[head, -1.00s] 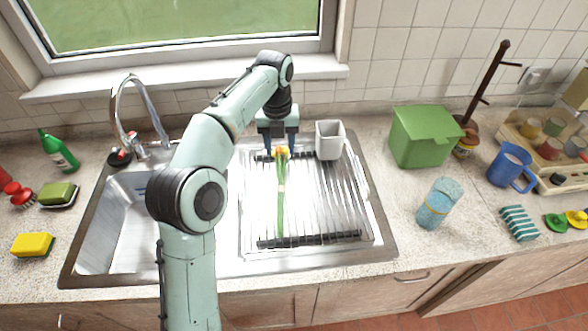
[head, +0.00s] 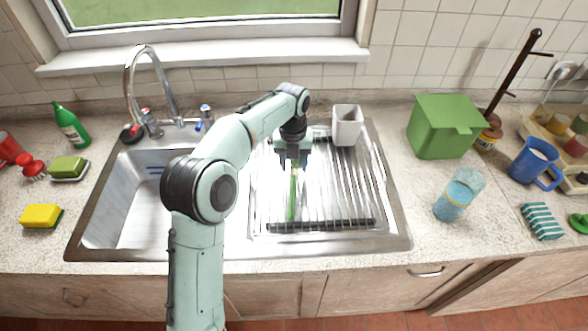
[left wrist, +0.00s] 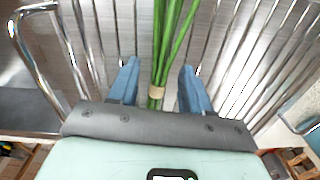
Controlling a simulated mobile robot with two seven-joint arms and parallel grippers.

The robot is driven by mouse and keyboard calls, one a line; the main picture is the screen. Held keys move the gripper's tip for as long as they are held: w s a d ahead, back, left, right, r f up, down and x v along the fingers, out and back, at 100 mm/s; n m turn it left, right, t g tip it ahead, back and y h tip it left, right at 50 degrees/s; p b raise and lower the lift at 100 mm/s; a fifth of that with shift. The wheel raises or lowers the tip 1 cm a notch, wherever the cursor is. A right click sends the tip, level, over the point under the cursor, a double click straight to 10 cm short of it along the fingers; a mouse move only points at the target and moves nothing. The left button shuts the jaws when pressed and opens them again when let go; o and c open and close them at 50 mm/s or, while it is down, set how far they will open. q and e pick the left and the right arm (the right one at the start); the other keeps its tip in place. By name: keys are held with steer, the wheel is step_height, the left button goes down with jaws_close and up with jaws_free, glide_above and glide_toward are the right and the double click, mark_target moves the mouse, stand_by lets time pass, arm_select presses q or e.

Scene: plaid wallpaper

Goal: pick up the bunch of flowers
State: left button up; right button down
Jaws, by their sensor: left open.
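The bunch of flowers (head: 292,196) lies on the wire dish rack (head: 340,190) on the drainer beside the sink. In the head view its green stems show below my left gripper (head: 293,162), and its blossoms are hidden by the gripper. In the left wrist view the green stems (left wrist: 172,45), tied with a tan band, run between the two blue fingers of my left gripper (left wrist: 160,85). The fingers are open, with a gap on both sides of the stems. My right gripper is not in view.
A grey-white cup (head: 347,125) stands at the back of the rack, close right of my gripper. The sink basin (head: 125,205) and tap (head: 135,95) are to the left. A green box (head: 440,128) and a blue glass (head: 453,202) stand on the counter to the right.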

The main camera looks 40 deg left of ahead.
arm_select(q)
steer(key=shift+f, duration=0.1)
jaws_close()
